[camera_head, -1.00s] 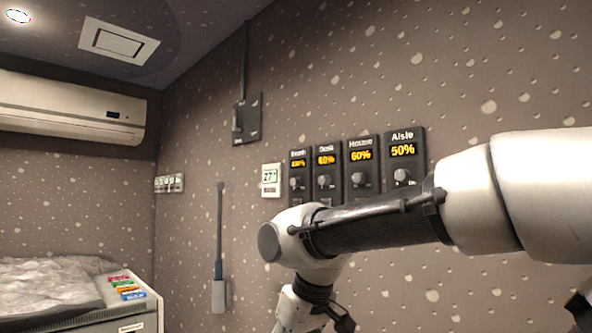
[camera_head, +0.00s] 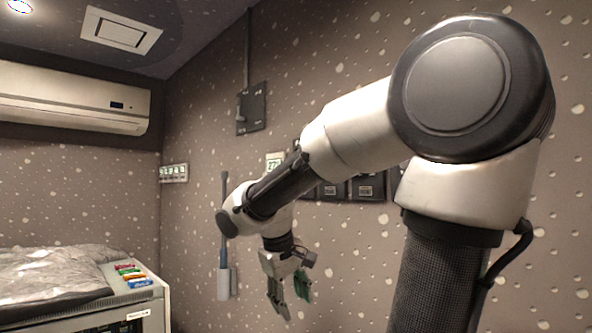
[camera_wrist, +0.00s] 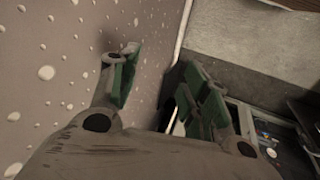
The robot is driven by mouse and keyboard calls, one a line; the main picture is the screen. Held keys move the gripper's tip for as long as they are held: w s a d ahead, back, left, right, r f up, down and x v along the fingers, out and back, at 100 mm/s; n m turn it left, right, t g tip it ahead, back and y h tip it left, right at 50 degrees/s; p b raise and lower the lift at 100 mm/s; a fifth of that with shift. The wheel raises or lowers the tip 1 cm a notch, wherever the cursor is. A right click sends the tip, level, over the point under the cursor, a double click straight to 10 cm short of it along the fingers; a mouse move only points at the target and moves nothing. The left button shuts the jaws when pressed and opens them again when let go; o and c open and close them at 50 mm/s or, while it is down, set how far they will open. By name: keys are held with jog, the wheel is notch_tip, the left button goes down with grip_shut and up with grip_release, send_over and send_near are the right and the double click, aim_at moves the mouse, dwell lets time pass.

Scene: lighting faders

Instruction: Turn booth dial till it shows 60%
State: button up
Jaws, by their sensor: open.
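The row of black dial panels (camera_head: 367,188) is on the speckled wall, mostly hidden behind my arm; only lower parts and slivers show. The booth panel is the leftmost of the row, and its dial and readout are hidden now. In the earlier head view its readout is too blurred to read surely. My gripper (camera_head: 290,294) hangs below and left of the panels, fingers pointing down, open and empty. In the wrist view my gripper (camera_wrist: 158,65) has its green-padded fingers apart, with no dial in view.
A white thermostat (camera_head: 275,160) is left of the panels. A grey handset-like fixture (camera_head: 224,282) hangs on the wall left of my gripper. A black switch box (camera_head: 252,108) is higher up. A cabinet (camera_head: 145,292) with coloured items stands at lower left.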

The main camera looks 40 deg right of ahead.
jog(key=w+d+r+m+h, duration=0.4)
jog(key=w+d+r, duration=0.2)
jog(key=w+r, duration=0.15)
jog(key=w+d+r+m+t+h, duration=0.1)
jog(key=w+r+m+h, duration=0.35)
jog(key=r+m, duration=0.5)
jog(key=w+d+r+m+h, duration=0.1)
jog(key=w+r+m+h, duration=0.4)
jog(key=r, duration=0.8)
jog(key=d+m, duration=0.3)
jog(key=d, duration=0.4)
jog(key=shift+w+d, duration=0.15)
jog(key=shift+d, duration=0.05)
jog(key=shift+f+m, duration=0.1)
jog(key=shift+m, duration=0.15)
jog(key=c, duration=1)
